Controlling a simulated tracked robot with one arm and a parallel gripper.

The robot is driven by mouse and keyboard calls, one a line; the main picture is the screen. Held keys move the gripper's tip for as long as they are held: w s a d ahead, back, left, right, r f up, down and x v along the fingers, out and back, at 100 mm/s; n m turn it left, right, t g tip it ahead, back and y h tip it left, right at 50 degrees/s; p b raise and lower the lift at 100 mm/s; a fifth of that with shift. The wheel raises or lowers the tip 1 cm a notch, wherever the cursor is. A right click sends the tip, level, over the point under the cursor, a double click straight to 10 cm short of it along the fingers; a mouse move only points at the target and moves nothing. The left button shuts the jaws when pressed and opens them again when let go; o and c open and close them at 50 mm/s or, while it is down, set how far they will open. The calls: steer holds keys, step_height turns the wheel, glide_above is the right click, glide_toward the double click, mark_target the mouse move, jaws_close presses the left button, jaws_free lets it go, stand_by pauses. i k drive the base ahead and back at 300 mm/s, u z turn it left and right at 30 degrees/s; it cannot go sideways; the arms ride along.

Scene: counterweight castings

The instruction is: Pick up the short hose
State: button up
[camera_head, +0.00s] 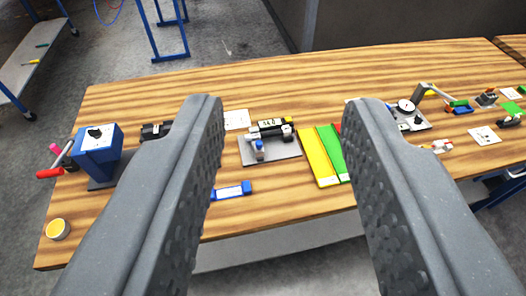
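My gripper (286,108) is open and empty; its two grey, pad-faced fingers reach from the bottom of the picture over the wooden workbench (285,212). I cannot pick out the short hose for sure among the small things on the bench. A dark cylindrical piece with a white label (270,126) lies on a grey plate (272,152), seen between the fingers. A small black piece (152,132) lies left of the left finger. The fingers hide parts of the bench.
A blue device with a red handle (97,145) stands at the bench's left end, near a yellow-topped round tin (57,230). Yellow (318,158) and green (330,146) strips lie mid-bench. A gauge stand (406,108) is at right. A shelf cart (32,62) stands back left.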

mark_target(287, 130)
steer(key=z, duration=0.2)
steer(key=i, duration=1.4)
steer(key=u, duration=0.35)
